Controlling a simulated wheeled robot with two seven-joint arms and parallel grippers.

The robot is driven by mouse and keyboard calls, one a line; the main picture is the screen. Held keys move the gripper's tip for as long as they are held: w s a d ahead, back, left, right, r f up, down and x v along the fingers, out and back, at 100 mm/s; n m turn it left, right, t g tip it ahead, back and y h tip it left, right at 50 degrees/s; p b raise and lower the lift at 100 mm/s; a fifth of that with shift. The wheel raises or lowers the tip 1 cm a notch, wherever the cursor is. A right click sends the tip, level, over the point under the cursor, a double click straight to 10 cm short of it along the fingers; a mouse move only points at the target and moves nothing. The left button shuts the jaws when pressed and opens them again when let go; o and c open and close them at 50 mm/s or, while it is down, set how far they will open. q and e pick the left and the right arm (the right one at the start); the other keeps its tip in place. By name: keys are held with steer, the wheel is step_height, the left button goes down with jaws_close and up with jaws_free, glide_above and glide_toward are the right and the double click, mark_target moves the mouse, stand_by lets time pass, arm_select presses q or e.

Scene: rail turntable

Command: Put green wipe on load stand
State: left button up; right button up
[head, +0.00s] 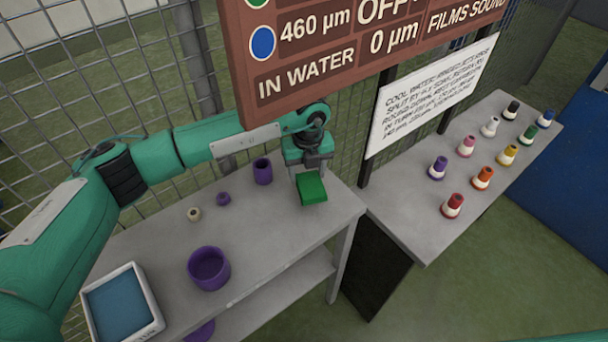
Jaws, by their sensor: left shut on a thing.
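The green wipe (312,188) looks like a small green pad. My left gripper (308,168) points down and is shut on it, above the right end of the grey table (282,232). I cannot tell whether the wipe touches the table top. No thing in view is marked as the load stand, so I cannot tell which one it is. My right gripper is not in view.
A second table (400,220) holds several coloured bottles.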

mark_target(304, 173)
arm_select(q)
steer(key=f, duration=0.2)
steer(key=w+f+p, duration=0.1)
steer(key=shift+a+f, duration=0.2)
steer(key=shift+a, duration=0.2)
steer(key=shift+f, duration=0.25)
steer(key=o, duration=0.9)
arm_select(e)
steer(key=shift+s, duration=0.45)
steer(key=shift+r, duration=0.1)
